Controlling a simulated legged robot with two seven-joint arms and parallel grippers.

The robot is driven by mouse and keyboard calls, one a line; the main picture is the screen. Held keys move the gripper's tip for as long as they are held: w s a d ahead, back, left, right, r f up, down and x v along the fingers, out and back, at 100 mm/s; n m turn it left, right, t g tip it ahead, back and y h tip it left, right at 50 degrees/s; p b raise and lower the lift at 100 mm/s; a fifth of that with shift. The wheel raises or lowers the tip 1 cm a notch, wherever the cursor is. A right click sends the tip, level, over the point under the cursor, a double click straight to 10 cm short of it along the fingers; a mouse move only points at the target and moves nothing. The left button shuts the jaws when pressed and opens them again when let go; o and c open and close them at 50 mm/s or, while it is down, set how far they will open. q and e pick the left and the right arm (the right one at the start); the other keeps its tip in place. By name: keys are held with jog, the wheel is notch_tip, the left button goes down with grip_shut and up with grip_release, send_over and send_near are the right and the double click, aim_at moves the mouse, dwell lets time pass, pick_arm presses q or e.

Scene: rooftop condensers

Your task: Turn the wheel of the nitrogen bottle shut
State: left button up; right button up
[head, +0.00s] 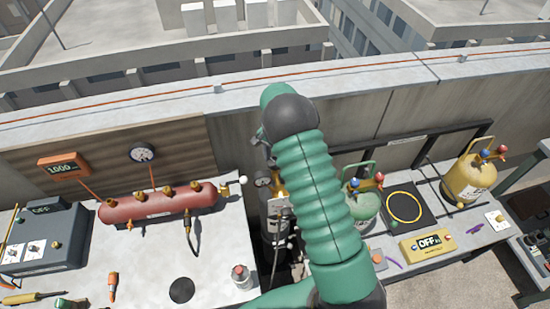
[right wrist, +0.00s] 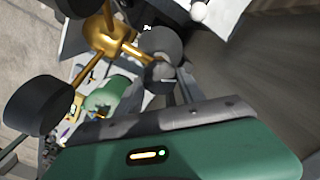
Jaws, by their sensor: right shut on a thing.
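The dark nitrogen bottle (head: 268,252) stands upright in the gap between the two worktops, partly behind my right arm. Its brass regulator (head: 279,188) and a round gauge (head: 262,178) show at its top. In the right wrist view the brass regulator (right wrist: 112,40) is close, with black round gauges beside it. A dark round part (right wrist: 160,42), apparently the wheel, is right of the brass. My right gripper (right wrist: 163,72) is at it and shut on it; the fingers are mostly hidden. My green arm blocks much of the head view. My left gripper is not in view.
A red cylinder (head: 158,204) with a hose lies on the left worktop (head: 140,270). A parapet (head: 400,75) runs behind.

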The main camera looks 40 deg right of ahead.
aim_at(273, 161)
jog(key=m, duration=0.5)
jog(key=shift+a+m+p, duration=0.15)
jog(key=shift+m+p, duration=0.25)
dwell(0.3)
jog(key=o, duration=1.4)
jog(key=shift+a, duration=0.1)
jog(key=shift+c, duration=0.2)
jog(key=shift+w, duration=0.1)
notch_tip(273, 161, up, 17)
jog(key=b, duration=0.3)
jog(key=shift+f, duration=0.15)
